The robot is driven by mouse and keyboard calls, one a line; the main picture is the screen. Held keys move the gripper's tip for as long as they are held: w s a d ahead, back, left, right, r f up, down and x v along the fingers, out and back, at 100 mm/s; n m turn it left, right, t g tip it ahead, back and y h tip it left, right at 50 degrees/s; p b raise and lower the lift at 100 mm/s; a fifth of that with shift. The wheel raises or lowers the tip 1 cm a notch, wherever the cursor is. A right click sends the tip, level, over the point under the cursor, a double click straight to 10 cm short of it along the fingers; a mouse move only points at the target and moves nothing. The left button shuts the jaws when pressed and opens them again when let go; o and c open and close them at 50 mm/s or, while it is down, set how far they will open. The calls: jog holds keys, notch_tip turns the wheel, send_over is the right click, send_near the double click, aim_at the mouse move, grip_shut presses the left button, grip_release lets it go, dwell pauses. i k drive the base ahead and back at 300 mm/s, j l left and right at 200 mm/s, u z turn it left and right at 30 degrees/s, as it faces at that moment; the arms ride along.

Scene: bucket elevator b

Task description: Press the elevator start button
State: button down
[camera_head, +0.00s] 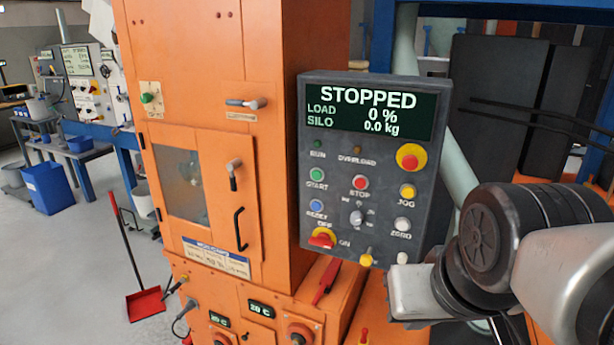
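The grey control panel (435,185) is mounted on the orange elevator housing, and its display (370,111) reads STOPPED, LOAD 0 %, SILO 0.0 kg. The green start button (317,174) is on the panel's left side, labelled START, and is in plain view. The red stop button (360,183) is to its right and the blue reset button (316,206) is below it. My gripper (412,290) is at the panel's lower right, apart from the start button. Its fingers do not show clearly, so I cannot tell whether it is open.
A red and yellow emergency stop (410,157), yellow jog button (407,191) and white zero button (401,225) line the panel's right side. A red rotary switch (322,239) is at lower left. The door handle (239,229) protrudes from the housing. Floor at left has free room.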

aim_at(316, 175)
jog(key=i+j+u, duration=0.15)
jog(key=j, duration=0.25)
jog(key=j+u, duration=0.15)
jog(key=j, duration=0.25)
jog(key=i+j+u, duration=0.1)
jog(key=i+j, duration=0.25)
jog(key=k+l, duration=0.15)
jog(key=k, duration=0.1)
